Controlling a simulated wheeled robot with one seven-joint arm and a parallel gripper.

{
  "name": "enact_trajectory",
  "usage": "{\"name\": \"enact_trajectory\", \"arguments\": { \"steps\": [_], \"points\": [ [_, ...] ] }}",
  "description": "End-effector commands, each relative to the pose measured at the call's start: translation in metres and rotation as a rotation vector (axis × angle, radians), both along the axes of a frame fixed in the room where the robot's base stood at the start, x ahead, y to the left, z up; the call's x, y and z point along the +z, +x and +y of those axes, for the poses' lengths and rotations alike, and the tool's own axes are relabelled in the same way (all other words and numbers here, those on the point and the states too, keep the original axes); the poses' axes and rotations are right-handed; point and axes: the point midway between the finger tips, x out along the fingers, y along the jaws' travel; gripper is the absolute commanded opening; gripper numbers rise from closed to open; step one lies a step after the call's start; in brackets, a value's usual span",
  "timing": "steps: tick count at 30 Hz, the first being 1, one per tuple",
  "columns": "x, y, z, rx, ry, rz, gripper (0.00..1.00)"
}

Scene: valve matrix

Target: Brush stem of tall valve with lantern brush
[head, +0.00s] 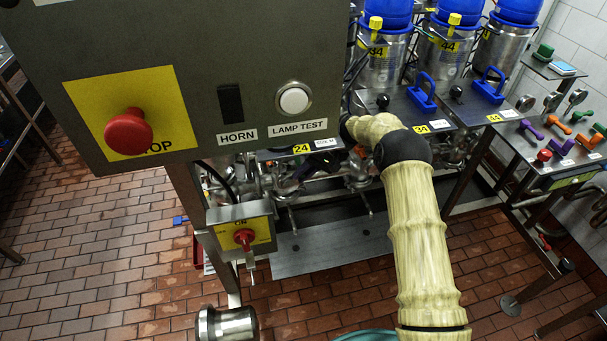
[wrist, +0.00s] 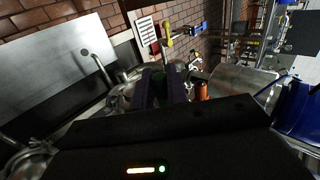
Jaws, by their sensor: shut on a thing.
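My gripper (wrist: 165,80) shows in the wrist view with its two dark fingers close together. It is shut on a dark green thing (wrist: 172,73), which fits the lantern brush; its bristles are not clear to see. Steel valve parts lie around the fingers, with a rounded steel body (wrist: 240,82) to the right. In the head view, steel valves and pipes (head: 362,172) sit under the shelf with tags 24 and 34. I cannot tell which is the tall valve, nor whether the brush touches a stem.
A grey control box (head: 205,60) with a red stop button (head: 128,131) fills the upper left. A smaller switch box (head: 242,229) hangs below. Blue-topped steel actuators (head: 385,50) stand at the back. A side bench (head: 545,150) holds coloured tools. Tiled floor at left is clear.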

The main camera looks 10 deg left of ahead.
Motion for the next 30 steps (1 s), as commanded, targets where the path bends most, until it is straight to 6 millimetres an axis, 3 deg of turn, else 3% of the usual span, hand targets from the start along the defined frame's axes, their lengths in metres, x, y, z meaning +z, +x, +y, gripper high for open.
{"name": "enact_trajectory", "arguments": {
  "steps": [30],
  "points": [
    [0.005,-0.016,-0.005,0.003,0.002,-0.001,0.00]
  ]
}}
